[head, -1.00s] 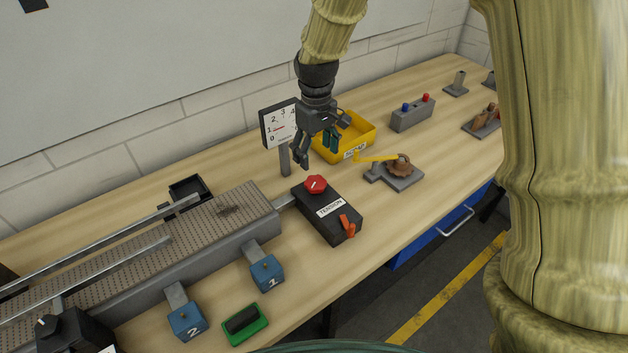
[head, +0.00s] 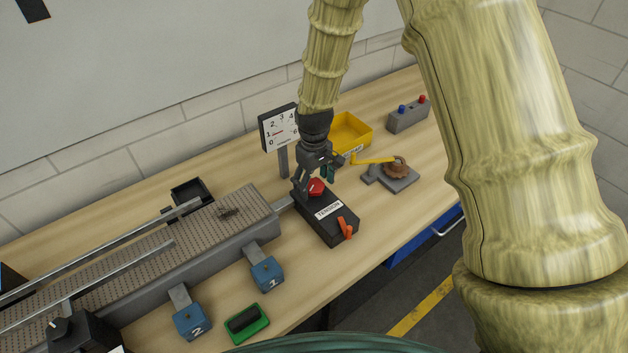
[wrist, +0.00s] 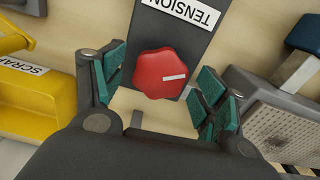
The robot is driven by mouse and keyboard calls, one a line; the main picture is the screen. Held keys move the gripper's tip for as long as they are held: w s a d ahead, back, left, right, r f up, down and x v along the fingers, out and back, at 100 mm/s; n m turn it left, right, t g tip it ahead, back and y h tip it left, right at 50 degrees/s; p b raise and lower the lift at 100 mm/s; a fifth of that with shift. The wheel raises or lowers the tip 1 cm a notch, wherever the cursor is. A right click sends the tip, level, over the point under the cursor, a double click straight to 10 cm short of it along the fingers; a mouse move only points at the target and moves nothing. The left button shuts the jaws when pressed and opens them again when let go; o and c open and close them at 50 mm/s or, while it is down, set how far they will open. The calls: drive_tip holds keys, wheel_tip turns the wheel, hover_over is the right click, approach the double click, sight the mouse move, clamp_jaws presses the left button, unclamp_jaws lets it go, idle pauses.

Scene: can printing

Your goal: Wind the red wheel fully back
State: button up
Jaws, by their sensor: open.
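The red wheel (head: 316,188) is a lobed knob with a white pointer line, on the far end of the black TENSION box (head: 328,218). In the wrist view the red wheel (wrist: 161,74) lies between my open fingers, with its white line pointing right. My gripper (head: 313,184) is right at the wheel, its fingers on either side; in the wrist view my gripper (wrist: 160,90) shows teal pads, apart from the wheel. The dial gauge (head: 280,128) behind has a red needle near 1.
The conveyor (head: 215,228) ends just left of the box. A yellow SCRAP bin (head: 351,131) and a grey fixture with a brown gear (head: 396,168) stand to the right.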

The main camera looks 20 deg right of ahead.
drive_tip(key=shift+f, duration=0.2)
drive_tip(key=shift+c, duration=0.5)
drive_tip(key=c, duration=0.9)
drive_tip(key=shift+c, duration=0.2)
drive_tip(key=shift+n, duration=0.4)
drive_tip(key=n, duration=0.4)
drive_tip(key=shift+n, duration=0.4)
drive_tip(key=n, duration=0.4)
drive_tip(key=shift+w+n, duration=0.1)
drive_tip(key=shift+n, duration=0.3)
